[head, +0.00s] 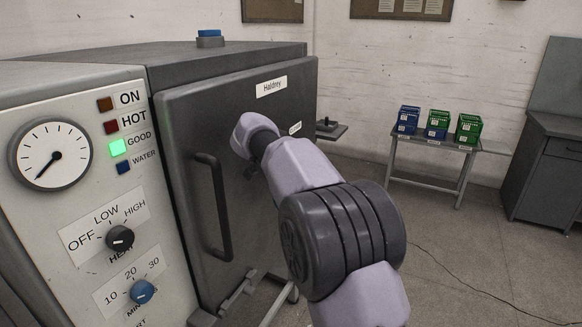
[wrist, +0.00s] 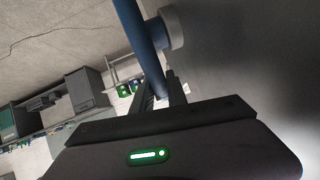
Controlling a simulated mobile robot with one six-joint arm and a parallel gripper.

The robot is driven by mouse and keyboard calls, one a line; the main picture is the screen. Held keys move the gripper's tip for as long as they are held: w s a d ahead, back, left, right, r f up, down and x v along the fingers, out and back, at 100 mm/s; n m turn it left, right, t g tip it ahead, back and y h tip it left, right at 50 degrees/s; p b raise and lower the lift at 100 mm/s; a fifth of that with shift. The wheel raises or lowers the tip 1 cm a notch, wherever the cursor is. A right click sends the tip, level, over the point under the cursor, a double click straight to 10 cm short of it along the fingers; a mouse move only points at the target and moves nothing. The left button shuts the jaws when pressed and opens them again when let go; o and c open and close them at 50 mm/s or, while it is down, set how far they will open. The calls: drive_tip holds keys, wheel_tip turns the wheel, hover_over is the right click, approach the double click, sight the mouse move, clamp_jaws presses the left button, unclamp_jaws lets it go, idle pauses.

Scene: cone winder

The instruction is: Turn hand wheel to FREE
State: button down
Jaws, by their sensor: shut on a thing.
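In the wrist view a blue bar (wrist: 147,50) comes down from the top edge, beside a round grey boss (wrist: 172,28) on the grey door face. It appears to be part of the hand wheel; the whole wheel is not seen. My gripper (wrist: 162,88) is shut on the lower end of this bar, with a dark finger on each side. In the head view my arm reaches to the door (head: 195,110) of the grey machine and hides the wheel and my gripper. A small white label near my wrist is too small to read, so the wheel's setting cannot be told.
A black vertical handle (head: 214,205) stands out from the door, left of my arm. The control panel (head: 75,205) with gauge and knobs is further left. A small table (head: 430,143) with blue and green boxes and a dark cabinet (head: 545,165) stand right. Floor between is clear, except a thin cable.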

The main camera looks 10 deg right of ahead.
idle(0.4)
drive_tip(key=c, duration=1.3)
unclamp_jaws()
drive_tip(key=shift+w, duration=0.1)
drive_tip(key=v, duration=0.7)
drive_tip(key=shift+s+a+r+p, duration=0.1)
drive_tip(key=shift+s+a+p, duration=0.05)
drive_tip(key=shift+s+p, duration=0.15)
